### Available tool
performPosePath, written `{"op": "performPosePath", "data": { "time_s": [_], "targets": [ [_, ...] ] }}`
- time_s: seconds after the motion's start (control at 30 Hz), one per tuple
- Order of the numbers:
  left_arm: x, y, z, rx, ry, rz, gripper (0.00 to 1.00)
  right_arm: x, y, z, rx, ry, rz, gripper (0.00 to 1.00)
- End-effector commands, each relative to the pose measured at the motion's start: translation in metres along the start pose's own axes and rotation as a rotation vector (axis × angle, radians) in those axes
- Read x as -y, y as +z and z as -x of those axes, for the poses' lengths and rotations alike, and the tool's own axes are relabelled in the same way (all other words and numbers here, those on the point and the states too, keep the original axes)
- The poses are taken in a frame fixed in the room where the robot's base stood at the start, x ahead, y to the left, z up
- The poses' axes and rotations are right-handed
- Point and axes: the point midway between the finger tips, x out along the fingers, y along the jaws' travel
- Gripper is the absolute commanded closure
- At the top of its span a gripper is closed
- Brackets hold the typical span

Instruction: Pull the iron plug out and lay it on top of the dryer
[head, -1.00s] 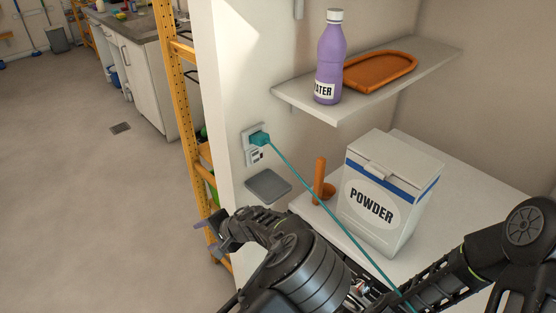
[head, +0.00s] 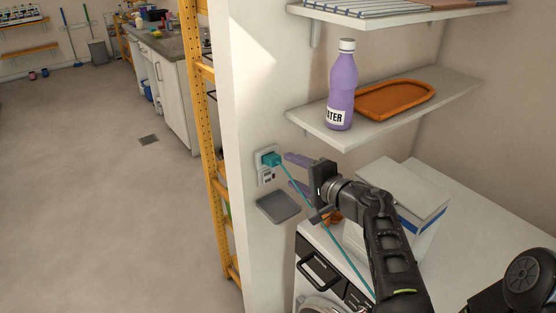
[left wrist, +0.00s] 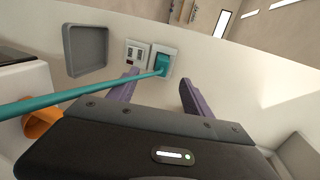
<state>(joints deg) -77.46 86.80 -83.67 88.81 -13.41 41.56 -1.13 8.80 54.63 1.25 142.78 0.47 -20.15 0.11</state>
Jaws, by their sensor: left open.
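The iron plug (head: 271,159) is teal and sits in the upper wall socket, with its teal cord (head: 325,234) running down to the right. In the left wrist view the plug (left wrist: 161,64) is in the socket plate, just beyond the fingertips and between them. My left gripper (head: 287,172) is open and empty, its two purple fingers pointing at the wall close to the plug. It also shows in the left wrist view (left wrist: 158,82). The dryer's white top (head: 480,225) is at the lower right, partly hidden by my left arm. My right gripper is not in view.
A grey tray (head: 278,206) is on the wall below the socket. A powder box (head: 405,185) and an orange object (head: 333,217) stand on the dryer, behind my arm. A shelf above holds a purple bottle (head: 341,90) and an orange tray (head: 395,99).

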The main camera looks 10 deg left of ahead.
Motion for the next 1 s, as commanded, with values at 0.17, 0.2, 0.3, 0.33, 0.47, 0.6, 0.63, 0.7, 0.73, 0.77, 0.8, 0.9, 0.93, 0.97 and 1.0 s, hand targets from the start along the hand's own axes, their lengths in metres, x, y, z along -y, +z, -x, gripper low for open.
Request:
{"op": "performPosePath", "data": {
  "time_s": [0.17, 0.2, 0.3, 0.33, 0.47, 0.6, 0.63, 0.7, 0.73, 0.77, 0.8, 0.9, 0.93, 0.97, 1.0],
  "targets": [
    [0.004, -0.001, 0.003, -0.002, -0.008, 0.002, 0.42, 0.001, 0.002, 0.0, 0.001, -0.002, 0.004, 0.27],
    [0.004, -0.001, 0.003, -0.002, -0.008, 0.002, 0.42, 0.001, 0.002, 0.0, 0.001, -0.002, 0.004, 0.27],
    [0.003, -0.001, 0.003, -0.002, -0.007, 0.001, 0.42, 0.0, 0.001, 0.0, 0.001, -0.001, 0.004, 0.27],
    [0.003, -0.001, 0.003, -0.002, -0.007, 0.001, 0.42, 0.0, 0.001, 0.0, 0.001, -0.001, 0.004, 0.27],
    [0.003, -0.001, 0.002, -0.002, -0.006, 0.001, 0.42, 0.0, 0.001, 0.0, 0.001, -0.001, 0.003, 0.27],
    [0.003, -0.001, -0.005, -0.001, -0.006, 0.001, 0.42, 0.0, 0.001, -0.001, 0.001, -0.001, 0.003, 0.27],
    [0.003, -0.001, -0.007, -0.001, -0.006, 0.001, 0.42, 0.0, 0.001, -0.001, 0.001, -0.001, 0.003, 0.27],
    [0.003, -0.001, -0.013, 0.0, -0.006, 0.001, 0.42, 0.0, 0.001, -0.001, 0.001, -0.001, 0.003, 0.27],
    [0.003, -0.001, -0.016, 0.0, -0.006, 0.001, 0.42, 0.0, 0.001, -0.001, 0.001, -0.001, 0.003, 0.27],
    [0.003, 0.0, -0.019, 0.0, -0.006, 0.001, 0.42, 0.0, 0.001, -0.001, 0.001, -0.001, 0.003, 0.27],
    [0.003, 0.0, -0.024, 0.0, -0.007, 0.0, 0.42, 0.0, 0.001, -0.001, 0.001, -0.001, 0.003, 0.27],
    [0.003, -0.001, -0.037, 0.0, -0.007, 0.0, 0.42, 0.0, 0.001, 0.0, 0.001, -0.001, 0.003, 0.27],
    [0.004, -0.001, -0.041, -0.001, -0.007, 0.001, 0.42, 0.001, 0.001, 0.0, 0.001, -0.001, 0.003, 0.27],
    [0.004, -0.001, -0.045, -0.001, -0.007, 0.001, 0.42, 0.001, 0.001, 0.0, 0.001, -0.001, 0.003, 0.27],
    [0.003, 0.0, -0.051, 0.0, -0.007, 0.001, 0.42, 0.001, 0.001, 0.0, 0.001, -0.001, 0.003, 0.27]
  ]
}}
